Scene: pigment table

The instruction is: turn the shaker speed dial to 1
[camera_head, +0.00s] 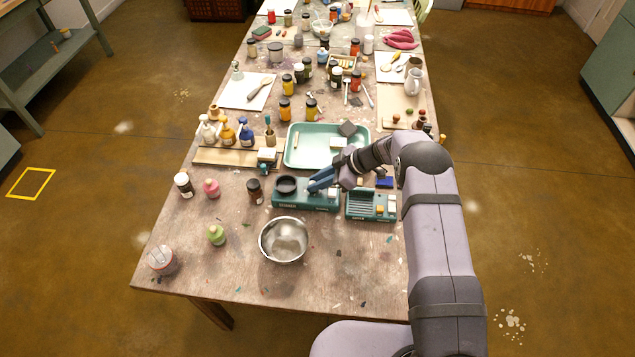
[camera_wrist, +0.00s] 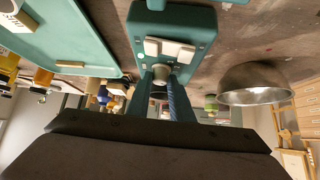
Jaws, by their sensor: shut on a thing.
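The shaker (camera_head: 290,206) is a teal box with a round black cup holder on its left part, standing on the table in the head view. My gripper (camera_head: 313,187) reaches down over its right part from the right. In the wrist view, the teal housing (camera_wrist: 200,22) carries two pale square buttons. The pale round speed dial (camera_wrist: 160,71) sits between the blue fingers of my gripper (camera_wrist: 162,86), which are shut on it. The fingers hide the dial in the head view. I cannot read its numbers or pointer.
A second teal device (camera_head: 369,207) stands close to the right of the shaker. A steel bowl (camera_head: 283,240) is in front, a brown jar (camera_head: 255,191) is to the left, and a green tray (camera_head: 302,158) lies behind.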

